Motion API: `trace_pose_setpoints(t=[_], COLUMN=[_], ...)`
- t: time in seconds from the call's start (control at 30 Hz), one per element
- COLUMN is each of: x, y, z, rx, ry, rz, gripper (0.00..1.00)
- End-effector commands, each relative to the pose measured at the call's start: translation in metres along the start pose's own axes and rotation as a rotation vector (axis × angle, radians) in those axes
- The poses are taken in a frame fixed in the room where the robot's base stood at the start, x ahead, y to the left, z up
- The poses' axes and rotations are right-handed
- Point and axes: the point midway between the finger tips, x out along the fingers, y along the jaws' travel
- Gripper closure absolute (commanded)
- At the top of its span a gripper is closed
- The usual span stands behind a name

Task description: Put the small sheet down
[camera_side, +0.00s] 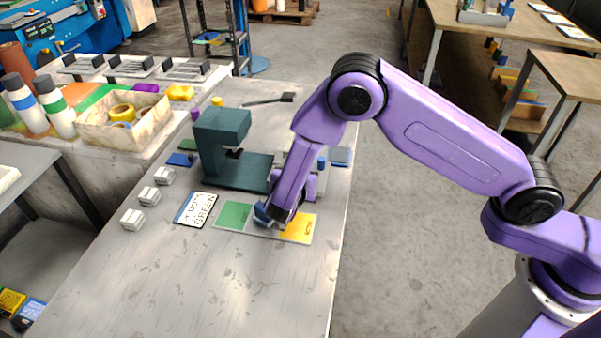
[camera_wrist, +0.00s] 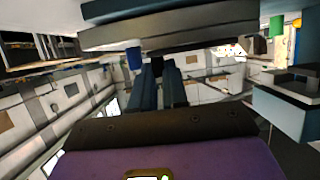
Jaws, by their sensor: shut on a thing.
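My gripper (camera_side: 272,220) points down over a pale board (camera_side: 262,236) on the table, beside the teal press (camera_side: 222,150). A bright gold sheet (camera_side: 291,226) lies at or just above the board's right part, against the fingers; I take it as the small sheet. The jaws are shut on it, though the grip is mostly hidden. I cannot tell whether it touches the board. A green patch (camera_side: 233,215) fills the board's left part. In the wrist view, dark fingers (camera_wrist: 163,85) show, but no sheet is clear.
Several grey blocks (camera_side: 148,195) stand near the table's left edge. A blue pad (camera_side: 181,159) lies left of the press. A box with yellow rolls (camera_side: 123,120) sits at the back left. The table's front is clear.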

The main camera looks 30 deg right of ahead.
Motion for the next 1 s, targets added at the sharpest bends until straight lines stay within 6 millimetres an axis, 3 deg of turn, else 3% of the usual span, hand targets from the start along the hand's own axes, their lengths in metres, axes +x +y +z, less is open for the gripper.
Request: trace_pose_setpoints(t=[0.17,0.37,0.57,0.8,1.0], x=[-0.008,-0.029,-0.052,-0.078,-0.092], y=[0.000,0.021,0.048,0.092,0.116], z=[-0.020,-0.043,-0.070,-0.080,-0.086], rx=[0.005,0.003,0.003,0.000,0.001], ry=[0.000,0.000,-0.001,0.000,0.000], rz=[0.000,-0.002,-0.002,-0.002,-0.001], gripper=[1.00,1.00,1.00,1.00,1.00])
